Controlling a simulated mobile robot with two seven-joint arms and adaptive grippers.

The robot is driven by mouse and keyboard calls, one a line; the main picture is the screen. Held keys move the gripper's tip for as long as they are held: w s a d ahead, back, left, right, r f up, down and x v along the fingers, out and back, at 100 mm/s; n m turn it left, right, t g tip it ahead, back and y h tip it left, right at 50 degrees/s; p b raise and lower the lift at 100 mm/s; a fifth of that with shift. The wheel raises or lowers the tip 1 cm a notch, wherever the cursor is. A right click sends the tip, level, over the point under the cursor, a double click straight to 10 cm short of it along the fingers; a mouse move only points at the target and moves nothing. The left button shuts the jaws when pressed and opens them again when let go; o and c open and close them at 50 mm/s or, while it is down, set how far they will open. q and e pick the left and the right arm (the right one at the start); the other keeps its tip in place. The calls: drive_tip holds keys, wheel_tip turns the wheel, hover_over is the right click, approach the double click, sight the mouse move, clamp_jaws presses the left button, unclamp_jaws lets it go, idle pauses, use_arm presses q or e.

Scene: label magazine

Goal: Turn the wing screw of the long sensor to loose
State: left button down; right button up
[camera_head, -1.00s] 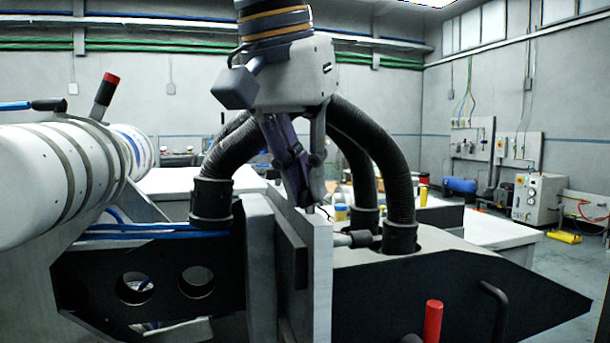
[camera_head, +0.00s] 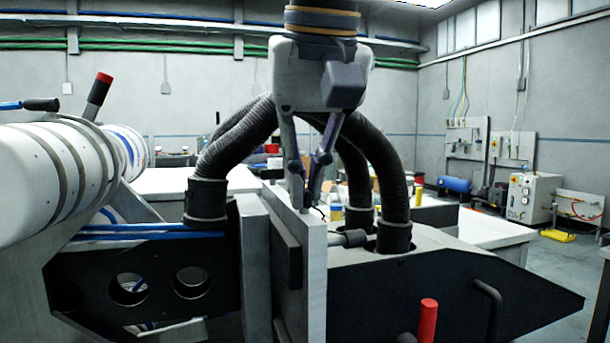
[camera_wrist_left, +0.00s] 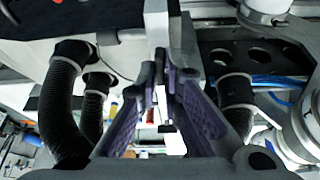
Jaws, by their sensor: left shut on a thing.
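My left gripper (camera_head: 305,196) points down from above, with its fingertips together at the top edge of the upright pale plate (camera_head: 315,260). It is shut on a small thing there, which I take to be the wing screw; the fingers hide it. In the left wrist view the purple-padded fingers (camera_wrist_left: 162,85) close in beside the plate's pale edge (camera_wrist_left: 155,25). A short grey rod-like part (camera_head: 350,238) sticks out to the right of the plate; I cannot tell whether it is the long sensor. My right gripper is not in view.
Thick black corrugated hoses (camera_head: 383,155) arch close behind and beside the gripper. A red-handled lever (camera_head: 428,320) rises in front from the black machine body (camera_head: 450,290). There is open air above the machine on the right.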

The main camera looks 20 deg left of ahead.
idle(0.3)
use_arm(q)
drive_tip(key=c, duration=1.7)
unclamp_jaws()
drive_tip(key=v, duration=0.7)
drive_tip(key=shift+d+r, duration=0.1)
drive_tip(key=shift+r, duration=0.15)
